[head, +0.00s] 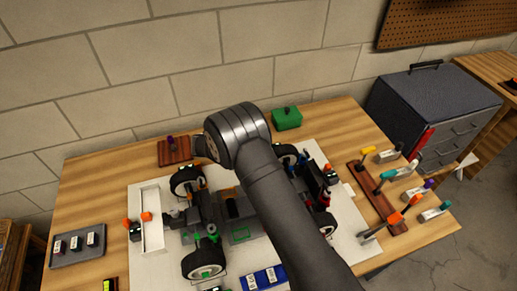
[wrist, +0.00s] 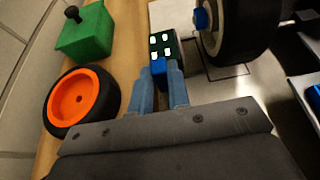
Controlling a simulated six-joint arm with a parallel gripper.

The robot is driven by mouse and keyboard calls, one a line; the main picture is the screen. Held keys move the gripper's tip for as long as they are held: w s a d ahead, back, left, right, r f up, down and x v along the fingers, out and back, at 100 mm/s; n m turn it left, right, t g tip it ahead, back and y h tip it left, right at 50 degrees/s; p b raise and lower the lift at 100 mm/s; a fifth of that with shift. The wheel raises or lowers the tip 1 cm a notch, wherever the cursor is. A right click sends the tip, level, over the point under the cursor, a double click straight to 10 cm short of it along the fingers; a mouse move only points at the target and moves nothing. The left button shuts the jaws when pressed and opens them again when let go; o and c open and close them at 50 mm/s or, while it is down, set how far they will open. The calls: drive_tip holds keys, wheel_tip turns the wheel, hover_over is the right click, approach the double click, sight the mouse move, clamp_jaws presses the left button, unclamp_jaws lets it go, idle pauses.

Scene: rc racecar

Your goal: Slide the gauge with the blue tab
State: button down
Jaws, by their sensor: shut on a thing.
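The gauge (wrist: 165,44), a dark green-black block with several white marks on its face, shows at the top middle of the wrist view. Its blue tab (wrist: 158,67) points toward my gripper (wrist: 160,75). The two blue-grey fingers are shut on the blue tab, one on each side. The gauge lies on the pale mat beside a black tyre. In the head view my arm hides the gripper and this gauge.
The racecar (head: 235,208) stands on the white mat (head: 155,263). In the wrist view, its black wheel (wrist: 238,35) is close right of the gauge. An orange-rimmed wheel (wrist: 80,98) and a green box (wrist: 88,33) are to the left. A tool rack (head: 380,200) stands right.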

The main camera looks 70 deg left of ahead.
drive_tip(key=c, duration=1.4)
unclamp_jaws()
drive_tip(key=shift+a, duration=0.2)
drive_tip(key=shift+o, duration=0.2)
drive_tip(key=v, duration=1.7)
drive_tip(key=shift+s+r, duration=0.2)
drive_tip(key=x, duration=1.7)
drive_tip(key=shift+w+d+f, duration=0.15)
drive_tip(key=shift+w+f, duration=0.05)
drive_tip(key=shift+d, duration=0.1)
